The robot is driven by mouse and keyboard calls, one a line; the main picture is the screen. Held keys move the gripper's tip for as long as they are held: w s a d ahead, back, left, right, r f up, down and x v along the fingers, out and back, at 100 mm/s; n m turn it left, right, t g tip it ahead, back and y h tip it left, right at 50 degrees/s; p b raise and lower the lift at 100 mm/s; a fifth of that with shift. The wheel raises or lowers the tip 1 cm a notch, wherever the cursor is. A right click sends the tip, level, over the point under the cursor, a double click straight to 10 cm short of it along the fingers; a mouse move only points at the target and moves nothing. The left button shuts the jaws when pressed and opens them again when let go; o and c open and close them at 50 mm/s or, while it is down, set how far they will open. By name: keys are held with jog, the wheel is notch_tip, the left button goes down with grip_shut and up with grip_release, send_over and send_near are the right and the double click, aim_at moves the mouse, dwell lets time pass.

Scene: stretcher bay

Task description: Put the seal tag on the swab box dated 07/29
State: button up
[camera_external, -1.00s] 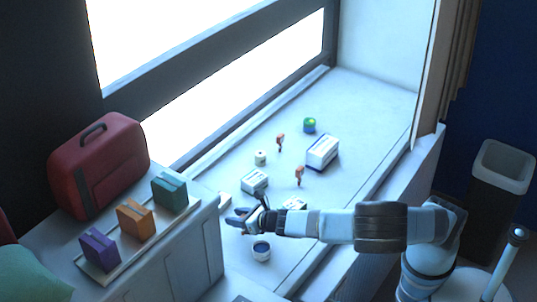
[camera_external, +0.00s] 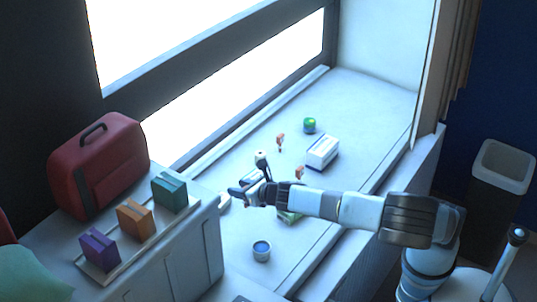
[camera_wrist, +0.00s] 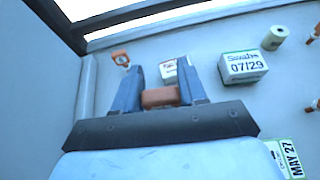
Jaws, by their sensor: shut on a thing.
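My gripper (camera_wrist: 159,68) is shut on a reddish-brown block-like piece, apparently the seal tag (camera_wrist: 160,97), held between its two blue fingers. Its label side does not show. The swab box dated 07/29 (camera_wrist: 243,66) is white with a green lower edge and stands ahead and to the right of my fingers, apart from them. In the external view my gripper (camera_external: 248,186) is over the sill counter and hides much of that box.
A box marked MAY 27 (camera_wrist: 288,158) lies at lower right in the wrist view. Another small box (camera_wrist: 169,70) shows beyond my fingers. A white roll (camera_wrist: 273,38), orange pieces (camera_wrist: 121,58), a larger white box (camera_external: 322,152) and a blue-filled cup (camera_external: 261,250) are around.

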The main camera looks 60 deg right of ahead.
jog(key=s+d+r+m+g+h, duration=0.35)
jog(key=d+m+h, duration=0.25)
jog(key=d, duration=0.4)
jog(key=s+d+r+m+g+h, duration=0.2)
jog(key=d+r+m+g+h, duration=0.35)
jog(key=d, duration=0.45)
send_over(255, 174)
notch_tip(255, 174, down, 11)
jog(key=shift+f+m+t+y, duration=0.3)
jog(key=shift+f+m, duration=0.15)
jog(key=shift+f, duration=0.9)
jog(key=o, duration=1)
